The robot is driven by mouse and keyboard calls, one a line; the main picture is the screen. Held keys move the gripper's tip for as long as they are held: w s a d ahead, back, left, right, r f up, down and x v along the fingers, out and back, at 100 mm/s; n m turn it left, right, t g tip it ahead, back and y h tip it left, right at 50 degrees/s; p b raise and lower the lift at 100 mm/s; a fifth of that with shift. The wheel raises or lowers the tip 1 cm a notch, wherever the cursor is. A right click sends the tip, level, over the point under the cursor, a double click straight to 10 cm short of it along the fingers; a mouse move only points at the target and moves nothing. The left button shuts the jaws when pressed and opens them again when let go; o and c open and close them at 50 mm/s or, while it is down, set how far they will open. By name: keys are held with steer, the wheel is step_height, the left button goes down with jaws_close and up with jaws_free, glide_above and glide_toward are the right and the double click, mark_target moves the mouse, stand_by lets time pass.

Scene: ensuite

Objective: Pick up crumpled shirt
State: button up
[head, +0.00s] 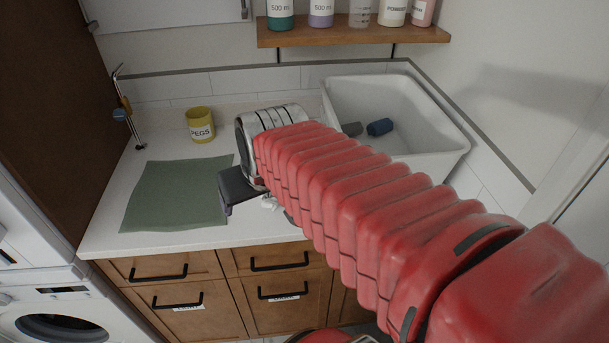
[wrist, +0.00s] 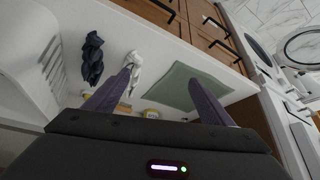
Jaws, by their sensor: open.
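Two crumpled cloths lie on the white counter in the wrist view: a dark blue one (wrist: 93,58) and a white one (wrist: 133,66). I cannot tell for certain which is the shirt. My gripper (wrist: 161,82) is open and empty, with its left finger overlapping the white cloth in that view and its right finger near the green mat. In the head view my gripper (head: 232,192) is over the counter at the mat's right edge. A bit of the white cloth (head: 268,203) shows beneath it; the dark cloth is hidden there behind my arm.
A flat green mat (head: 175,195) lies left on the counter (head: 110,215). A yellow PEGS pot (head: 200,125) and a slim stand (head: 127,110) are behind it. A white sink (head: 440,135) holds a dark blue item (head: 379,127) and a grey one. A bottle shelf (head: 350,35) hangs above.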

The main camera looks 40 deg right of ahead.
steer(key=w+d+f+m, duration=0.1)
steer(key=d, duration=0.5)
steer(key=w+d+f+m+h, duration=0.1)
steer(key=d, duration=0.5)
steer(key=w+d+f+m+h, duration=0.1)
steer(key=w+d+m, duration=0.1)
steer(key=d, duration=0.5)
steer(key=shift+f, duration=0.1)
steer(key=shift+x, duration=4.15)
steer(key=shift+d+f, duration=0.1)
steer(key=shift+x, duration=2.5)
steer(key=shift+s+d, duration=0.1)
steer(key=shift+d, duration=0.05)
steer(key=shift+c, duration=0.6)
